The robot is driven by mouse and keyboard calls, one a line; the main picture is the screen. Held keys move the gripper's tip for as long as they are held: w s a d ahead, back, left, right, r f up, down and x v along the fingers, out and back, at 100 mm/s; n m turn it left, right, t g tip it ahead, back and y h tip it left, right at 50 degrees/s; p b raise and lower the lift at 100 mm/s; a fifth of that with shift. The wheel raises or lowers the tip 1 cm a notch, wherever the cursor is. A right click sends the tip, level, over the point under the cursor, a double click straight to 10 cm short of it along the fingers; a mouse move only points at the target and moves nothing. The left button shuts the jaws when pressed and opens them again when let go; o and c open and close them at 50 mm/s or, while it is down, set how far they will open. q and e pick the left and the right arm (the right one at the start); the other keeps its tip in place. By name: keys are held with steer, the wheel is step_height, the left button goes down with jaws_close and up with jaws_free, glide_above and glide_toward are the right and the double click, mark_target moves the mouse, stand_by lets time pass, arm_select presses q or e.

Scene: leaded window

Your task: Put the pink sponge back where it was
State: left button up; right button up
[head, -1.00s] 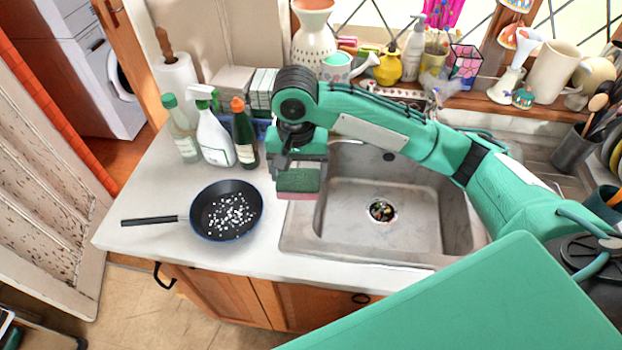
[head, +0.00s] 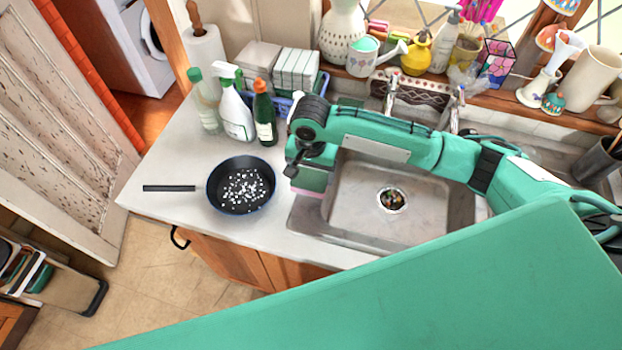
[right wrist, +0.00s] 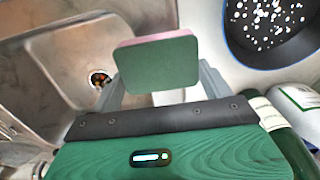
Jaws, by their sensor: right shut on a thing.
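My right gripper (head: 311,160) is shut on the pink sponge (head: 309,190), which has a green scouring face. In the head view they are over the left rim of the sink (head: 350,231), and the gripper and wrist hide part of the sponge. In the right wrist view the sponge (right wrist: 157,62) sits between the two grey fingers, its green face toward the camera and its pink side along the top edge. The sponge's height above the counter is hard to tell. My left gripper is not in view.
A black pan (head: 241,186) with white bits stands on the counter left of the sponge. Bottles, including a green one (head: 264,115), and a blue basket (head: 284,106) stand behind. The sill holds a watering can (head: 372,56) and coloured blocks (head: 378,26). The front counter is clear.

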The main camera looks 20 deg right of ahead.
mark_target(311, 184)
steer(key=shift+f, duration=0.75)
steer(key=shift+f+p, duration=0.5)
steer(key=shift+f, duration=1.35)
steer(key=o, duration=0.8)
steer(key=shift+f, duration=0.1)
steer(key=shift+o, duration=0.2)
step_height(311, 184, up, 11)
steer(key=b, duration=0.3)
steer(key=shift+a, duration=0.1)
steer(key=shift+r, duration=0.65)
